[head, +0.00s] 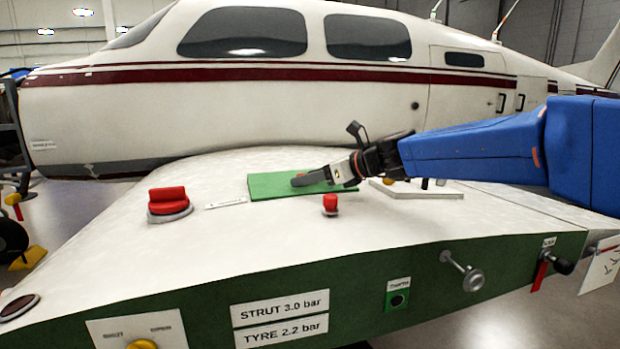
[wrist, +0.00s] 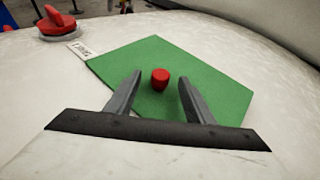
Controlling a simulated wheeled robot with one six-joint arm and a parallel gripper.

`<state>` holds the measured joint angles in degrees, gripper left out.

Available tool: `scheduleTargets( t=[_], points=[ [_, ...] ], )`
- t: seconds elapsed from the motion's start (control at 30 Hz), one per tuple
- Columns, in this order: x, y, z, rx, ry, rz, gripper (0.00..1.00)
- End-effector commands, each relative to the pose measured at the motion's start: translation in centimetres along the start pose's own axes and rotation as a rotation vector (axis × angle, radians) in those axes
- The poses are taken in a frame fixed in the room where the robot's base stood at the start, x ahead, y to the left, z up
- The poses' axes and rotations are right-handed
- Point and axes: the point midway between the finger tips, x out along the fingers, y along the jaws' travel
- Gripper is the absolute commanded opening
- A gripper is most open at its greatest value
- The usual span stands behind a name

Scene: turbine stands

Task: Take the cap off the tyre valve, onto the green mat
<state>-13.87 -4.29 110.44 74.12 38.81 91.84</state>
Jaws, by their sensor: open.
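A small red cap (wrist: 160,80) sits on the green mat (wrist: 215,80) in the wrist view. My gripper (wrist: 160,75) is open, with one finger on each side of the cap and a gap to both; I cannot tell how high the fingers are above the mat. In the head view, my gripper (head: 303,179) reaches in from the right over the green mat (head: 268,187), hiding part of it and most of the cap. A red-topped fitting (head: 330,203) stands on the wing in front of the mat; I cannot tell whether it is the tyre valve.
A large red cap on a grey ring (head: 168,203) is left of the mat, with a white label (head: 225,203) between them. A white tray (head: 440,190) lies to the right, under my arm. The fuselage (head: 300,110) stands behind. The wing between is mostly bare.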

Motion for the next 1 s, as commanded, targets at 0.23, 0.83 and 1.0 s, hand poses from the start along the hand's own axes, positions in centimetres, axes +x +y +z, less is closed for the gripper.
scheduleTargets(
  t=[0.23, 0.83, 1.0],
  points=[
    [-0.1, 0.0, 0.1, 0.000, 0.000, 0.000, 0.48],
    [-1.5, 0.0, 3.6, -0.001, -0.001, 0.000, 0.48],
    [-1.9, 0.0, 4.6, -0.001, -0.001, 0.000, 0.48]
  ],
)
